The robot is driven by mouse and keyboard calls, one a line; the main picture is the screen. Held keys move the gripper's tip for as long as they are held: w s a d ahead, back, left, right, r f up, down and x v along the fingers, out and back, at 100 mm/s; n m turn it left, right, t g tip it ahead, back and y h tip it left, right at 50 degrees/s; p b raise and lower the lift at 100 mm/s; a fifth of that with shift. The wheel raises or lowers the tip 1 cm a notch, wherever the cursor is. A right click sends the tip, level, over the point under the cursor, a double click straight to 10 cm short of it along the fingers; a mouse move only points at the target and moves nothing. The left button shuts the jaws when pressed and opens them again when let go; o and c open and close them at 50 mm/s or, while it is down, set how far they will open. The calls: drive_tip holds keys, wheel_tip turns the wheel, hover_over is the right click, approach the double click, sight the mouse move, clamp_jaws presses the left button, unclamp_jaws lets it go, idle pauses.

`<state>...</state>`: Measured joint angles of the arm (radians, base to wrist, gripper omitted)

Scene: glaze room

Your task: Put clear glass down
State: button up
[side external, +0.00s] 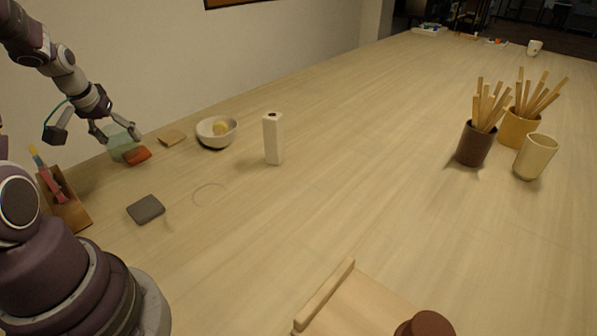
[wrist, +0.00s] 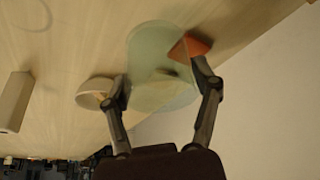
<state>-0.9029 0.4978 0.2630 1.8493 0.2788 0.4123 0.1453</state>
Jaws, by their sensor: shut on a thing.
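The clear glass (side external: 121,150), pale green and see-through, is between the fingers of my gripper (side external: 117,134) at the far left of the table in the side view. My gripper is shut on it. In the wrist view the glass (wrist: 150,55) shows large between the two fingertips of my gripper (wrist: 160,78). An orange-red block (side external: 137,155) is close beside the glass; in the wrist view the block (wrist: 188,47) overlaps its edge. I cannot tell whether the glass's base touches the table.
A white bowl (side external: 208,138) with a yellow thing in it and a tall white bottle (side external: 273,145) stand to the right. A tan sponge-like piece (side external: 172,137) lies near the wall. A dark grey pad (side external: 146,209) lies nearer. The table's middle (side external: 350,150) is clear.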

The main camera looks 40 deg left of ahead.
drive_tip(key=shift+s+a+f, duration=0.1)
drive_tip(key=shift+s+a, duration=0.05)
drive_tip(key=shift+a, duration=0.45)
wheel_tip(320, 180, down, 8)
drive_tip(key=shift+r, duration=0.25)
drive_tip(key=shift+f, duration=0.1)
drive_tip(key=o, duration=1.2)
drive_tip(key=shift+o, duration=0.2)
